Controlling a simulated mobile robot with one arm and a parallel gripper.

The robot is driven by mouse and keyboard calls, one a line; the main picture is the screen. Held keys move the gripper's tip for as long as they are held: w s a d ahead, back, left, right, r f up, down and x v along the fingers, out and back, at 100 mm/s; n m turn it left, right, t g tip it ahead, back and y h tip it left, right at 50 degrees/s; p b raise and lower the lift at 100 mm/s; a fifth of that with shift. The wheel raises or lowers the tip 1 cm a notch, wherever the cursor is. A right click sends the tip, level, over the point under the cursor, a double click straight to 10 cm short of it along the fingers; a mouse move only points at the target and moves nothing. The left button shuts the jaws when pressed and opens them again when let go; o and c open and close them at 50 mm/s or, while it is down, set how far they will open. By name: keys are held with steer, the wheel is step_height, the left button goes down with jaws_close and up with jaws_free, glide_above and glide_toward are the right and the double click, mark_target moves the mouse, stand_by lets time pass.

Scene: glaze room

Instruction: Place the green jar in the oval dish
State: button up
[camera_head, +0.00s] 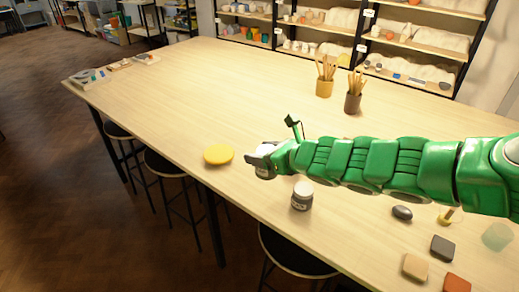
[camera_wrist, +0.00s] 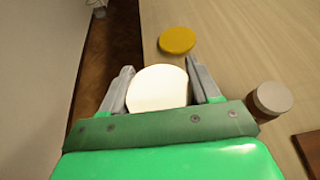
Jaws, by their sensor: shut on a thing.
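My gripper (camera_head: 262,160) is shut on a jar with a round white top (camera_wrist: 158,88), between the two grey fingers in the wrist view. The jar's body is mostly hidden by the fingers and my arm, so I cannot tell its colour. It is above the table near its left long edge. A flat yellow rounded piece (camera_head: 218,154), perhaps the oval dish, lies on the table just left of my gripper. It also shows in the wrist view (camera_wrist: 177,39), ahead of the held jar and apart from it.
A dark grey jar with a white lid (camera_head: 302,196) stands on the table (camera_head: 190,95) below my arm. A dark pebble-like piece (camera_head: 402,213), several square tiles (camera_head: 415,267) and a pale green cup (camera_head: 497,236) lie right. Two pots of tools (camera_head: 324,87) stand farther back.

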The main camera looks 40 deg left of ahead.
steer(key=shift+s+d+r, duration=0.45)
steer(key=shift+s+d, duration=0.15)
steer(key=shift+d, duration=0.25)
